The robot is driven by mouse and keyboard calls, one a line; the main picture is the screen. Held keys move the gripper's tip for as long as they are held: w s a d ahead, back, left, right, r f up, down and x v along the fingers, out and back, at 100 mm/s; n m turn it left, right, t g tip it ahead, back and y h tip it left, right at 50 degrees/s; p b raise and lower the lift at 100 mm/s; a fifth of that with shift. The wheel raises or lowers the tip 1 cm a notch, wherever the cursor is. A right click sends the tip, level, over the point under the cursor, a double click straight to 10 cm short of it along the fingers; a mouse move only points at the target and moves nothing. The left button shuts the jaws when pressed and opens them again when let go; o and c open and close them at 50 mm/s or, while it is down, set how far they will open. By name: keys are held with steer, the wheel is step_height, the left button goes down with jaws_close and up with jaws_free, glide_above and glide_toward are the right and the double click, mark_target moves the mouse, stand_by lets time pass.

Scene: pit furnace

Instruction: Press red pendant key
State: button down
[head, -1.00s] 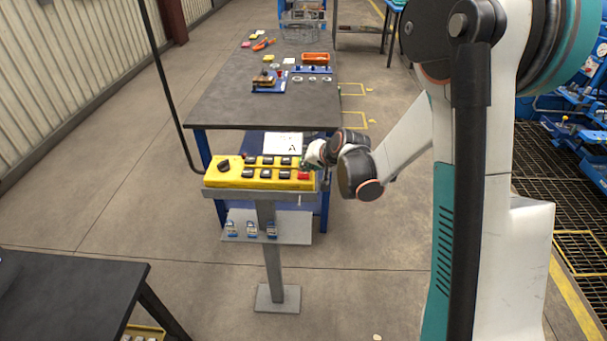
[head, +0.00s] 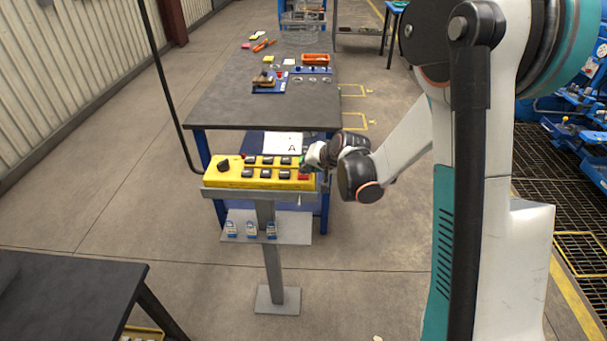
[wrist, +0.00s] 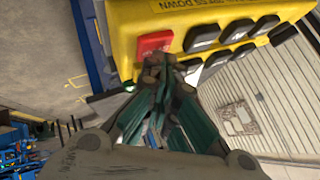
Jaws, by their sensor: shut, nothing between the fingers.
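The yellow pendant (head: 240,178) sits on a grey stand in the head view, with two rows of black keys and a black knob at its left. The red key (head: 304,177) is at its right end, and shows as a red square in the wrist view (wrist: 155,43). My gripper (wrist: 168,64) is shut and empty, its fingertips just below the red key's lower edge in the wrist view. I cannot tell whether they touch it.
A dark workbench (head: 235,110) with small parts and an orange tray (head: 315,59) stands behind the pendant. Padlocks hang on a grey plate (head: 290,228) below it. A black cable (head: 170,95) rises at its left. Another dark table (head: 75,290) is at the lower left.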

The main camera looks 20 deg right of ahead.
steer(key=shift+r, duration=0.1)
steer(key=shift+r+p, duration=0.5)
steer(key=shift+r, duration=0.25)
steer(key=shift+r+p, duration=1.6)
steer(key=shift+r, duration=0.9)
